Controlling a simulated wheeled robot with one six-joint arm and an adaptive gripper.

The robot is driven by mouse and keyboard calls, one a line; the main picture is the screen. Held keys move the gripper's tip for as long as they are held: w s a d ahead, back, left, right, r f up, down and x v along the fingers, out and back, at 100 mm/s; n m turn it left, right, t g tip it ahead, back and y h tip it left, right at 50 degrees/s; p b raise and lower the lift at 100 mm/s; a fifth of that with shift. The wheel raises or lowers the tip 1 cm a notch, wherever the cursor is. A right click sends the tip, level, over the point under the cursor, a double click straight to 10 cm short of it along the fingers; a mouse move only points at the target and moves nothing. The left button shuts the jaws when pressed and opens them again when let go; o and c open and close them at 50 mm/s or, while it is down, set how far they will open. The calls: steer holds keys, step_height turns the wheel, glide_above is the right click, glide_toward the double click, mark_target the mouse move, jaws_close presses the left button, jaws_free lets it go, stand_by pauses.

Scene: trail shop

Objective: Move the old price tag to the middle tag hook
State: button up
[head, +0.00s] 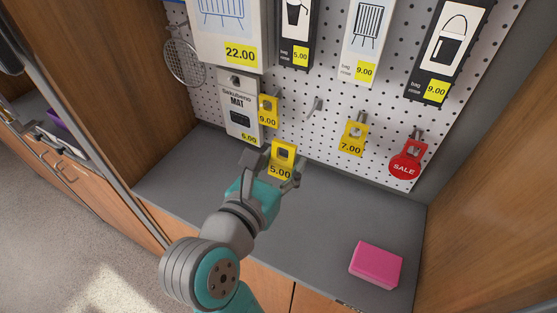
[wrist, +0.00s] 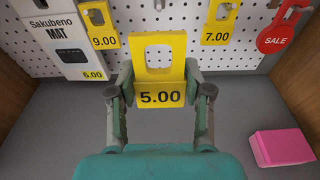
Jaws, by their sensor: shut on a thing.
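My gripper (head: 272,168) is shut on a yellow price tag (head: 282,155) marked 5.00. The tag is upright between the fingers, above the grey counter and in front of the pegboard. In the wrist view the tag (wrist: 160,75) faces me, with its open window above the fingers. An empty hook (head: 316,105) sits on the pegboard between the yellow 9.00 tag (head: 268,112) and the yellow 7.00 tag (head: 352,141). Part of this hook (wrist: 159,4) shows at the top of the wrist view, beyond the held tag. The tag is apart from the hook.
A red SALE tag (head: 406,161) hangs at the right. A white mat package (head: 239,115) hangs at the left, and larger packages hang above. A pink block (head: 376,265) lies on the grey counter (head: 330,215). Wooden side walls bound the bay.

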steer(key=r+x, duration=0.1)
steer(key=x, duration=0.5)
stand_by(0.6)
steer(key=shift+x, duration=0.75)
stand_by(0.7)
steer(key=w, duration=0.1)
steer(key=w+d, duration=0.1)
steer(key=w, duration=0.1)
steer(key=shift+d+r, duration=0.15)
steer(key=shift+d, duration=0.05)
stand_by(0.5)
steer(key=shift+w, duration=0.15)
stand_by(0.4)
steer(key=shift+w+d, duration=0.2)
steer(key=shift+w, duration=0.15)
steer(key=shift+w+f, duration=0.1)
steer(key=shift+f, duration=0.5)
stand_by(0.5)
steer(key=o, duration=1.2)
steer(key=shift+c, duration=0.2)
